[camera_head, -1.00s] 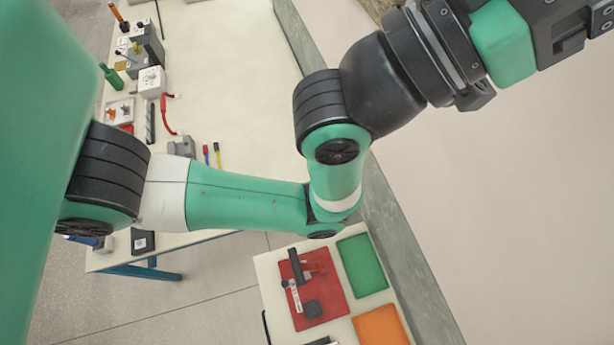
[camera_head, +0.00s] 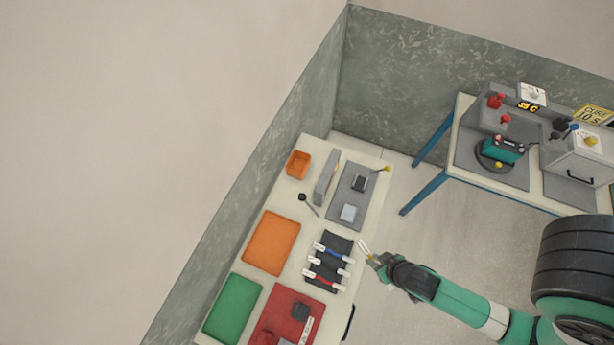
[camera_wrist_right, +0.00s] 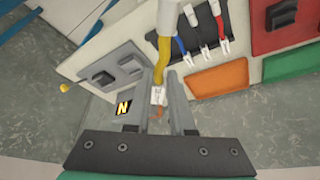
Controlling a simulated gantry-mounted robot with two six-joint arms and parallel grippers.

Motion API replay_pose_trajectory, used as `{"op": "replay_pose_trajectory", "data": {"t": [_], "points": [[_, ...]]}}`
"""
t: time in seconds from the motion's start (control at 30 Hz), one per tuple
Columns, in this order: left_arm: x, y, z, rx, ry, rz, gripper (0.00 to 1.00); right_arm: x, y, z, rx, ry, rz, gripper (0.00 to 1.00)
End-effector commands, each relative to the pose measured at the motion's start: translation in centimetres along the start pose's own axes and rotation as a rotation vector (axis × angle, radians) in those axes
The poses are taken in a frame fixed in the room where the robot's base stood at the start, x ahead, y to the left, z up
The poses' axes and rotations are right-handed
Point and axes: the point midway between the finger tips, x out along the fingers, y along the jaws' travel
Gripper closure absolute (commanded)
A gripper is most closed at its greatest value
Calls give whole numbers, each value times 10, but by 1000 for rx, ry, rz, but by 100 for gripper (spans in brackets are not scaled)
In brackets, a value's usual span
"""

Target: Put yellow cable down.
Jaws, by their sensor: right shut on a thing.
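My right gripper (camera_head: 374,259) is shut on the yellow cable (camera_wrist_right: 163,58), shown in the right wrist view. Its fingers (camera_wrist_right: 160,98) close around the cable's white end, and another white end reaches forward. In the head view the gripper is just right of the black mat (camera_head: 345,250), beside the table's edge. On this mat lie a blue cable (camera_head: 331,252), a red cable (camera_head: 322,280) and a dark cable (camera_head: 326,266), each with white ends. Whether the yellow cable touches the mat cannot be told. My left gripper is not in view.
An orange mat (camera_head: 270,243), a green mat (camera_head: 232,310) and a red mat (camera_head: 271,320) lie left of and below the black mat. A grey pad (camera_head: 347,189) with small parts and an orange bin (camera_head: 298,164) are above. Another workbench (camera_head: 485,186) stands right.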

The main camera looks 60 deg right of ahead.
Motion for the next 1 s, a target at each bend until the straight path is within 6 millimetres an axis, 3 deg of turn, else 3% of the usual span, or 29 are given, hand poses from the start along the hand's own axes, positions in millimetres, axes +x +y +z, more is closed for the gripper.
{"op": "replay_pose_trajectory", "data": {"t": [0.27, 0.5, 0.8, 1.0], "points": [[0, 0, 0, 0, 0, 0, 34, 8, 15, 11, 184, -1, 69, 100], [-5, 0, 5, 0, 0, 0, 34, 35, 22, 18, 334, -2, 124, 100], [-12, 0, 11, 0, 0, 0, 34, 62, -23, 6, 50, 0, 18, 100], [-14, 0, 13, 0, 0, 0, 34, 64, -57, 7, -138, -1, -59, 100]]}}
